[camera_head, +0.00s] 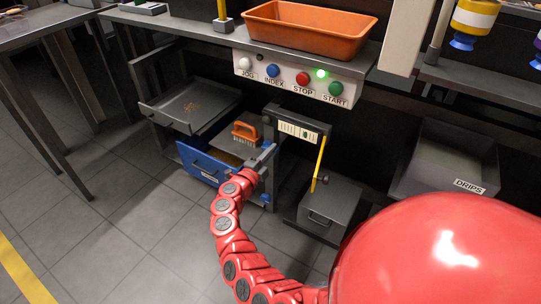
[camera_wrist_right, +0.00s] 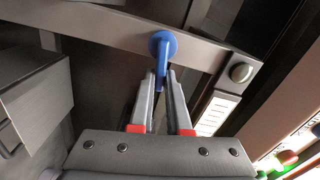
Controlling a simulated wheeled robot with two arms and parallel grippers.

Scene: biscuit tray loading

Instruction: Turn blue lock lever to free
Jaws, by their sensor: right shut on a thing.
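The blue lock lever (camera_wrist_right: 163,42) shows in the right wrist view, with a round hub on a grey bar (camera_wrist_right: 105,27) and a thin handle hanging down from it. My right gripper (camera_wrist_right: 162,76) is shut on that handle, one finger on each side. In the head view my right gripper (camera_head: 264,160) is at the frame beside the open blue drawer (camera_head: 205,167). I cannot clearly make out the lever there. My left gripper is not in view.
An orange-handled brush (camera_head: 245,132) is at the blue drawer. A grey tray (camera_head: 185,109) sticks out at left. A yellow handle (camera_head: 320,160) stands right of my gripper, above a grey box (camera_head: 330,207). A button panel (camera_head: 293,77) and orange bin (camera_head: 308,31) are above.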

